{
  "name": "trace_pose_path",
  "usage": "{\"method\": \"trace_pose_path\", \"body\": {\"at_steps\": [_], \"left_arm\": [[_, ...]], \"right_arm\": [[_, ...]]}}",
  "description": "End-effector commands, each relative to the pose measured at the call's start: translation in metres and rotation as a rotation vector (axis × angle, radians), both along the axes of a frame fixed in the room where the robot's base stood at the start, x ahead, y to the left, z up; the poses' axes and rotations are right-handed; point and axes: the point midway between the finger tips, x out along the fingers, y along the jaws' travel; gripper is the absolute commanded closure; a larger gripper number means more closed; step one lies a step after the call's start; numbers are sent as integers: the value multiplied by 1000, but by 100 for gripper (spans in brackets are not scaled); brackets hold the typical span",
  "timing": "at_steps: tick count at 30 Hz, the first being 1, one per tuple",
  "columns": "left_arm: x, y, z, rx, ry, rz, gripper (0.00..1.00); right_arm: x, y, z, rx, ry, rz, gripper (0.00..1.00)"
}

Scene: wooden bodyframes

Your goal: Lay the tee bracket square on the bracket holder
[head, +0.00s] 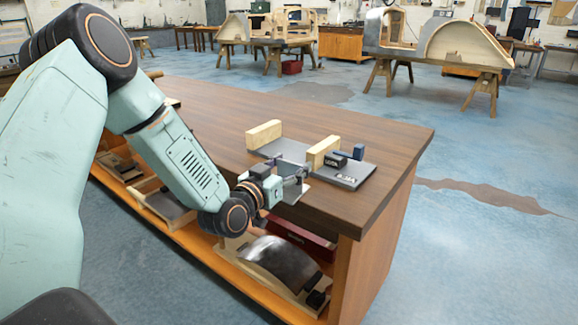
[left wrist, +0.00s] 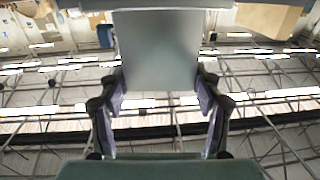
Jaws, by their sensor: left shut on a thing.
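My left gripper (head: 291,180) is shut on the tee bracket (head: 294,194), a flat grey metal piece, at the front edge of the workbench. In the left wrist view the bracket's grey plate (left wrist: 158,50) sits between the two dark fingers of my left gripper (left wrist: 160,105). A grey band crosses the top of that view. The bracket holder (head: 350,176) is a grey board on the bench with two pale wooden blocks (head: 264,134) (head: 323,152). The gripper is at its near side. Whether bracket and holder touch is unclear. My right gripper is out of view.
The holder also bears a small black part (head: 336,160) and a blue part (head: 359,152). The brown workbench top (head: 210,105) is mostly clear behind it. A lower shelf holds a curved dark panel (head: 282,262) and a red box (head: 305,240). Wooden bodyframes (head: 465,45) stand far back.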

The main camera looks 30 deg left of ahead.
Motion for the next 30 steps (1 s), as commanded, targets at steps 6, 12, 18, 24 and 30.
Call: {"method": "trace_pose_path", "body": {"at_steps": [6,12,18,24,30], "left_arm": [[0,0,-1,0,0,0,22],[0,0,-1,0,0,0,13],[0,0,-1,0,0,0,13],[-8,1,-1,-4,3,2,13],[-41,-1,3,-7,3,3,13]], "right_arm": [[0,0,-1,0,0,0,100],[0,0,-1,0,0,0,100],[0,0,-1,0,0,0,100],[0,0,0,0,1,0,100],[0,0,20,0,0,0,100]]}}
